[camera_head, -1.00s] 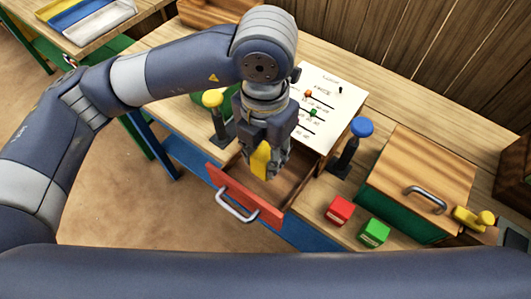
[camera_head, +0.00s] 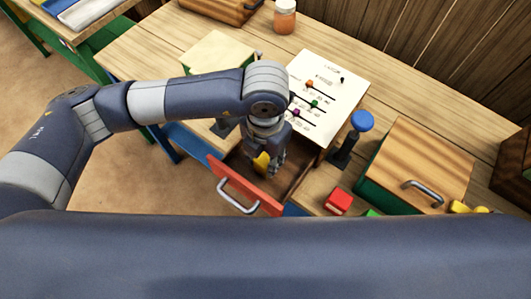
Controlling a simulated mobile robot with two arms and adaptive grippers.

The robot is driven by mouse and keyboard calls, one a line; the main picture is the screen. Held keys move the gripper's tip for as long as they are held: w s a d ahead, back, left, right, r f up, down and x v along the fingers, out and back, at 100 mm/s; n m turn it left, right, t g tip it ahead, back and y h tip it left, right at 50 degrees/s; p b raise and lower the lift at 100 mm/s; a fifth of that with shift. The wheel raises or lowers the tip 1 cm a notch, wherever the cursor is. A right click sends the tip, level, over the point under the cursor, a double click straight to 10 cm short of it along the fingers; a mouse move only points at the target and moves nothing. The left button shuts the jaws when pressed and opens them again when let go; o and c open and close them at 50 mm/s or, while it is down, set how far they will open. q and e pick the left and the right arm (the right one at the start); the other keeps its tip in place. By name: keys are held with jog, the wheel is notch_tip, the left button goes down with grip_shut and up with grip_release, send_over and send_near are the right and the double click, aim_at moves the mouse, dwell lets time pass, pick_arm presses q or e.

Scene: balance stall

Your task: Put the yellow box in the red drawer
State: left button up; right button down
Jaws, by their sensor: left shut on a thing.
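The red drawer (camera_head: 243,186) is pulled open toward the front. It has a red front panel, a silver handle (camera_head: 238,198) and a wooden inside. My left gripper (camera_head: 269,167) points down into the drawer opening and is shut on the yellow box (camera_head: 261,162). The gripper's fingers partly hide the box. The box is over or inside the drawer, behind its front panel; I cannot tell if it touches the drawer's floor. My right gripper is out of view.
A red box (camera_head: 338,201) and a partly hidden green box (camera_head: 372,213) are right of the drawer. A blue-topped post (camera_head: 362,121) stands by the white slider panel (camera_head: 327,85). A wooden-lidded chest (camera_head: 420,165) is farther right. An orange jar (camera_head: 285,17) stands at the back.

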aim_at(266, 156)
pick_arm(q)
jog(key=shift+f, duration=0.2)
jog(key=o, duration=0.9)
jog(key=shift+o, duration=0.9)
jog(key=shift+r, duration=0.1)
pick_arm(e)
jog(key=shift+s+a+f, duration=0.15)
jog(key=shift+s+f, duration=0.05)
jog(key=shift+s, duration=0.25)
pick_arm(q)
jog(key=shift+r, duration=0.3)
notch_tip(266, 156, up, 12)
jog(key=b, duration=0.2)
jog(key=shift+f+b, duration=0.15)
jog(key=shift+b, duration=0.2)
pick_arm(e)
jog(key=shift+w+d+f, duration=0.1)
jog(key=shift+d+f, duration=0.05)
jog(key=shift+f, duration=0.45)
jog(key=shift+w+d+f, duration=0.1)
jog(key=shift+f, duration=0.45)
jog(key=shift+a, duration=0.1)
